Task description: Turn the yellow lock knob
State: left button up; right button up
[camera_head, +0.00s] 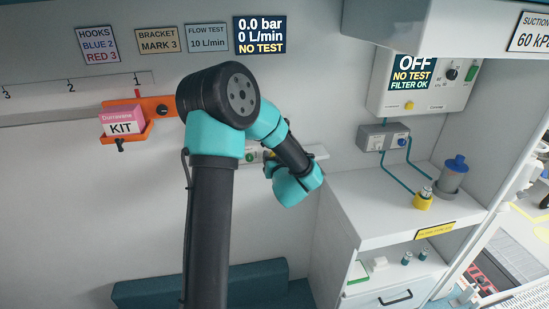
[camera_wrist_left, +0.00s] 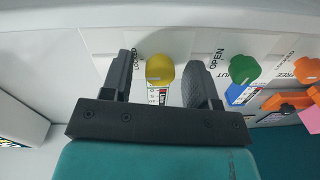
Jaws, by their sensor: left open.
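The yellow lock knob (camera_wrist_left: 160,67) sits on a pale wall panel in the left wrist view. The word LOCKED is to its left and OPEN to its right, beside a green knob. My left gripper (camera_wrist_left: 160,63) is open, with one finger on each side of the yellow knob. Gaps show between the knob and both fingers, so it is not gripped. In the head view my left wrist (camera_head: 293,186) is close to the wall panel, and the fingers are hidden. My right gripper does not show.
A green knob (camera_wrist_left: 244,69) and an orange knob (camera_wrist_left: 307,70) are right of the yellow one. An orange bracket (camera_head: 165,104) holds a pink and white kit box (camera_head: 122,121). A counter (camera_head: 385,205) with a canister (camera_head: 453,174) stands to the right. A blue seat (camera_head: 200,285) is below.

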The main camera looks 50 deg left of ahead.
pick_arm(q)
jog(key=c, duration=0.9)
jog(key=shift+n, duration=0.3)
jog(key=n, duration=1.5)
jog(key=shift+n+h, duration=0.4)
dwell(0.3)
